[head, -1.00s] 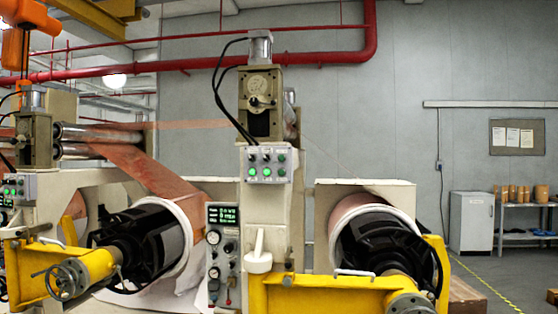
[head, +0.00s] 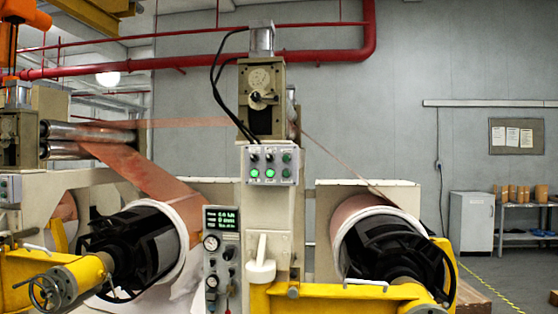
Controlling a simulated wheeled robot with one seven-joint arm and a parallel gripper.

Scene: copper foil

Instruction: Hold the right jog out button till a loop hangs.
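A grey button panel (head: 270,165) sits on the central cream column, with small knobs on top and several green-lit buttons below. Its labels are too small to read, so I cannot tell which button is right jog out. The right copper roll (head: 352,212) sits on a black core at right. A thin foil strand (head: 340,160) runs down to it from the column head, looking straight with no sag. The left foil web (head: 140,168) slopes from the left rollers (head: 92,133) to the left roll (head: 182,218). My gripper is not in view.
A gauge panel (head: 220,248) and a white lever (head: 260,262) sit below the buttons. A grey cabinet (head: 470,222) and shelf (head: 522,204) stand at the far right.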

